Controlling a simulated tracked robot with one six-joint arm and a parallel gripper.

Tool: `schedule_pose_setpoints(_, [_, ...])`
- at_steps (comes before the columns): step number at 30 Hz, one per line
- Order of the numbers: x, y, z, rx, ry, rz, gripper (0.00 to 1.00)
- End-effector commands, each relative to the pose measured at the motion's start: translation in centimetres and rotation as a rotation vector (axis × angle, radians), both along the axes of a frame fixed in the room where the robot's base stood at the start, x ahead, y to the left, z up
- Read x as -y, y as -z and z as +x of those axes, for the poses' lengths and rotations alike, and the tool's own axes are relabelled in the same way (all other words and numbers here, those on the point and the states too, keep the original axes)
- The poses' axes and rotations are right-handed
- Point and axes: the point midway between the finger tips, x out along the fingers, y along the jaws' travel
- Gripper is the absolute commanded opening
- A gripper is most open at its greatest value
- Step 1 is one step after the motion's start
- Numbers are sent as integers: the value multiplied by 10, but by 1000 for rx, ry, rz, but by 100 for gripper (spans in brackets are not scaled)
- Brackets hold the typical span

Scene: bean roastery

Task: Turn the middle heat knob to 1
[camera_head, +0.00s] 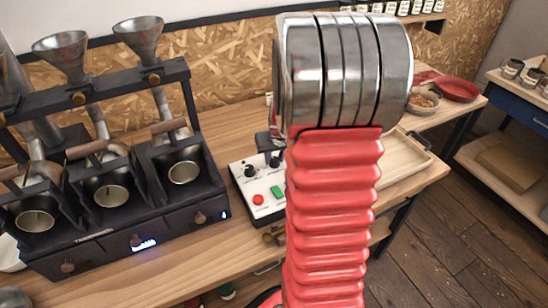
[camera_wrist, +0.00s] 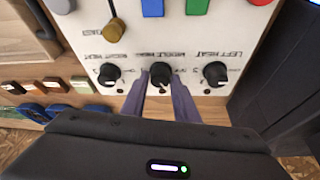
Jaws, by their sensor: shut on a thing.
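The middle heat knob (camera_wrist: 160,72) is a small black round knob on a white panel, in the middle of a row of three in the wrist view. Its label reads upside down, and its pointer setting is too small to tell. My gripper (camera_wrist: 160,86) reaches up from below with one finger on each side of this knob and is shut on it. The right heat knob (camera_wrist: 109,74) is to its left in the picture and the left heat knob (camera_wrist: 214,73) to its right. In the head view my red and silver arm hides most of the gripper area.
A white control box (camera_head: 244,183) with red and green buttons sits on the wooden bench. A dark three-drum roaster (camera_head: 105,235) stands left of it. A wooden tray (camera_head: 402,165) lies right of my arm. Colored blocks (camera_wrist: 50,86) lie beside the panel.

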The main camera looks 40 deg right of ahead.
Motion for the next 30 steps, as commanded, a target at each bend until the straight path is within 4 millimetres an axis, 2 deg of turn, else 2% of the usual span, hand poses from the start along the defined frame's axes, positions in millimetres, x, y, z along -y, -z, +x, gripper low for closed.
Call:
schedule_pose_setpoints(23, [-2, 1, 0, -4, 66, 4, 5])
schedule_pose_setpoints(24, [-2, 1, 0, -4, 66, 4, 30])
schedule_pose_setpoints(30, [-2, 1, 0, -2, 67, 2, 44])
